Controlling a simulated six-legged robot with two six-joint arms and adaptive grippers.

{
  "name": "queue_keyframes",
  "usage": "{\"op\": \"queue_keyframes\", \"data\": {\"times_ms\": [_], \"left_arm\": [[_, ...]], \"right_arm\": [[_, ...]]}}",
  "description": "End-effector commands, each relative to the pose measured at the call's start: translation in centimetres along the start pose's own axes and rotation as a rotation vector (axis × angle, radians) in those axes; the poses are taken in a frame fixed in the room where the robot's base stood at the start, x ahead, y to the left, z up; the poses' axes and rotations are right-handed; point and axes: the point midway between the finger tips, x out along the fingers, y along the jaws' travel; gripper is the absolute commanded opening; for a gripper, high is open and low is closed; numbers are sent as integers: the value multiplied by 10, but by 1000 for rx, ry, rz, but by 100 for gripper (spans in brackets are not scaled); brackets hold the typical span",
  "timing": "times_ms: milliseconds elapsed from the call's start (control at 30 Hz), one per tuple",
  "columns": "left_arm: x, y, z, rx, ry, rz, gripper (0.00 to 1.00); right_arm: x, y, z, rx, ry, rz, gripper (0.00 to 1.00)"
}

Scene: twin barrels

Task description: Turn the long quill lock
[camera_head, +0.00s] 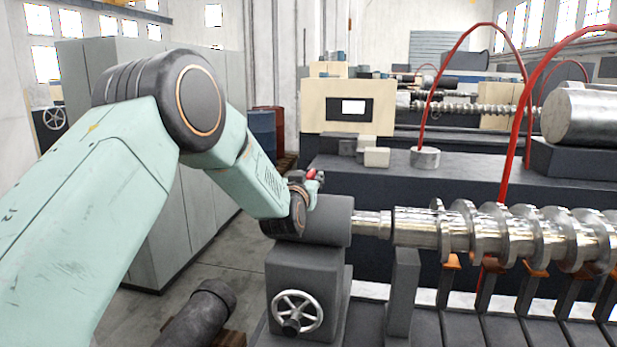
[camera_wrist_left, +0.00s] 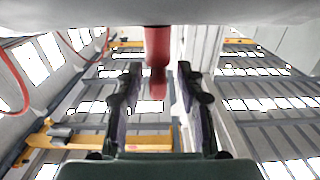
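The quill lock shows as a small red lever (camera_head: 311,173) at the top of the grey tailstock (camera_head: 325,217), mostly hidden by my left arm in the head view. In the left wrist view the red lever (camera_wrist_left: 157,55) hangs down from a grey surface at the top edge, between the two dark fingers. My left gripper (camera_head: 313,180) is at the tailstock's top. In the wrist view the left gripper (camera_wrist_left: 160,70) is open, its fingers on either side of the lever with narrow gaps visible. My right gripper is not in view.
A spoked handwheel (camera_head: 297,311) is on the tailstock's front. A steel quill and a long shiny crankshaft-like part (camera_head: 520,236) extend right. Red hoses (camera_head: 512,150) arch behind. Grey cabinets (camera_head: 150,230) stand behind my left arm; a dark cylinder (camera_head: 205,310) lies below.

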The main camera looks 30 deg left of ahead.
Motion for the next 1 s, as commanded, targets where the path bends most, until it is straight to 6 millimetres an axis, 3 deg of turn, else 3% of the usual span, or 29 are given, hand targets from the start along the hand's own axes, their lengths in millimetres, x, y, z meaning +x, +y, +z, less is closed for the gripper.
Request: {"op": "queue_keyframes", "data": {"times_ms": [300, 733, 1000], "left_arm": [[2, 0, 1, 0, -1, 1, 38], [2, 0, 0, 0, 1, 1, 1], [2, 0, -1, 0, 2, 1, 0]], "right_arm": [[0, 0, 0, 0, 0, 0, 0], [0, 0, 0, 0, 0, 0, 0], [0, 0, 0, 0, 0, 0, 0]]}}
